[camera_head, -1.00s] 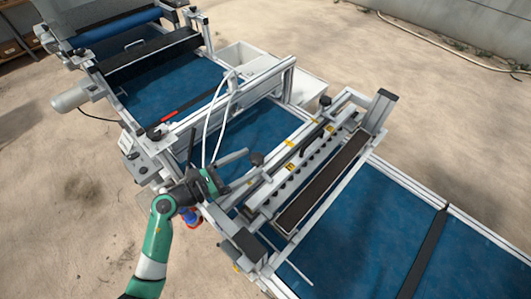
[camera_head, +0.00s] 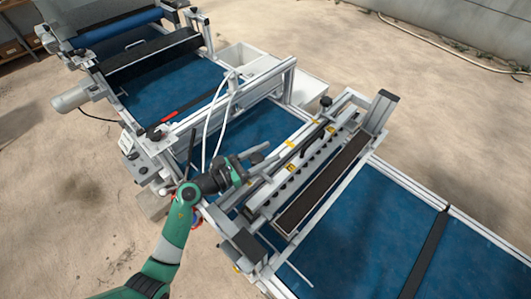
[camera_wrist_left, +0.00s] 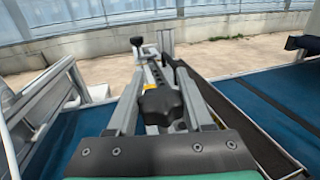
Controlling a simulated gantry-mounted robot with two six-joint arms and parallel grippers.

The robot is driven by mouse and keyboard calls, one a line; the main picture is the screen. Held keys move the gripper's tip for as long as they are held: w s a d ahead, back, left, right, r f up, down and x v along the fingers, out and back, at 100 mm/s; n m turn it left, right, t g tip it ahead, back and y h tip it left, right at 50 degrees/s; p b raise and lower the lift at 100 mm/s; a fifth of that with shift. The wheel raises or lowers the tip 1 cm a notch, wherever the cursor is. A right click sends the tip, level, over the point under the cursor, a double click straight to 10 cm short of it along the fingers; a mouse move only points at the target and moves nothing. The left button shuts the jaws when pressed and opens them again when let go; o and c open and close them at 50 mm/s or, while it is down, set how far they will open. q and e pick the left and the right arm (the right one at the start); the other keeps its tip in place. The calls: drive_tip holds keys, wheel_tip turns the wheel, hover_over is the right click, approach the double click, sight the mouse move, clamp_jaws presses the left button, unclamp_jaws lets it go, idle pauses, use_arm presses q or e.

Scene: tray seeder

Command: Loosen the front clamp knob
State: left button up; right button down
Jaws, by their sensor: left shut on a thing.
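The front clamp knob (camera_wrist_left: 160,106) is black and lobed, and shows in the left wrist view between the two grey fingers. My left gripper (camera_head: 258,155) reaches in from the left over the near end of the seeder bar and is shut on this knob. In the left wrist view the fingers (camera_wrist_left: 163,98) stand on either side of it. In the head view the fingers mostly hide the knob. My right gripper is in neither view.
A second black knob (camera_head: 325,101) stands at the far end of the bar; it also shows in the left wrist view (camera_wrist_left: 137,41). A black handle (camera_head: 306,147) rises from the bar. A blue belt (camera_head: 345,235) runs beneath. White bins (camera_head: 303,88) stand behind.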

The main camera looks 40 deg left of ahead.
use_arm(q)
clamp_jaws()
drive_tip(key=shift+r+n+y+p, duration=0.15)
drive_tip(key=shift+n+y+p, duration=0.15)
drive_tip(key=shift+y+p, duration=0.25)
drive_tip(key=n+y+p, duration=0.2)
drive_tip(key=y+p, duration=0.1)
drive_tip(key=a+n+y+p, duration=0.1)
drive_tip(key=n+y+p, duration=0.1)
drive_tip(key=y+p, duration=0.1)
drive_tip(key=shift+p, duration=0.55)
drive_tip(key=shift+a+n+y+p, duration=0.2)
drive_tip(key=shift+n+y+p, duration=0.5)
drive_tip(key=shift+y, duration=0.45)
drive_tip(key=o, duration=1.1)
unclamp_jaws()
drive_tip(key=shift+c, duration=0.2)
drive_tip(key=shift+s, duration=0.15)
